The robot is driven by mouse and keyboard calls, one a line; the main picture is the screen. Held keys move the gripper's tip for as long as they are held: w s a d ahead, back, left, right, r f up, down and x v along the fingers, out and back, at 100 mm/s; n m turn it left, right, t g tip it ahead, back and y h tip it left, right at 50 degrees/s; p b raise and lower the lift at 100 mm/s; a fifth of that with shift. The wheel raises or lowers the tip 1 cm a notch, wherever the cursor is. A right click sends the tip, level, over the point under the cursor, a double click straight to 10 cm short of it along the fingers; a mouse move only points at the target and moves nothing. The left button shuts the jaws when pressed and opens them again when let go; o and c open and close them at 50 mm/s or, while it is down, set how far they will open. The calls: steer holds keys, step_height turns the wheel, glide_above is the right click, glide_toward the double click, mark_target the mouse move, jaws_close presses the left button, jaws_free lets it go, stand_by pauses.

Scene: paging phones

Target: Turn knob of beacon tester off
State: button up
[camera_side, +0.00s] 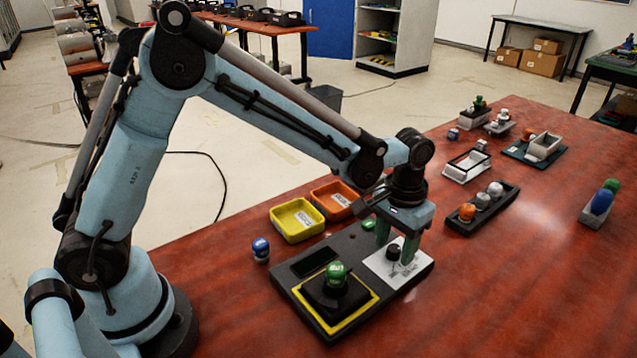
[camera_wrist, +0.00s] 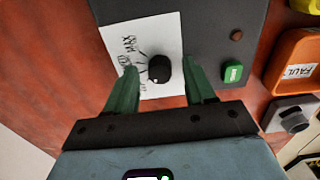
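The beacon tester (camera_side: 345,255) is a dark board on the red table, with a white dial plate (camera_side: 377,262) at its right end. Its black knob (camera_side: 393,250) also shows in the wrist view (camera_wrist: 159,69), with printed scale marks around its left side; MAX is readable. The knob's exact setting is too small to tell. My gripper (camera_side: 397,242) points down over the plate. Its two green fingers are spread, and in the wrist view my gripper (camera_wrist: 160,75) has one finger on each side of the knob, with visible gaps. It holds nothing.
A green ball (camera_side: 337,273) sits on a black base inside the yellow square on the board. Yellow (camera_side: 297,219) and orange (camera_side: 335,199) trays stand behind. A blue ball (camera_side: 261,247) is left. The front right table is clear.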

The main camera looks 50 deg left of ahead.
mark_target(394, 248)
step_height(394, 248, up, 12)
stand_by(0.8)
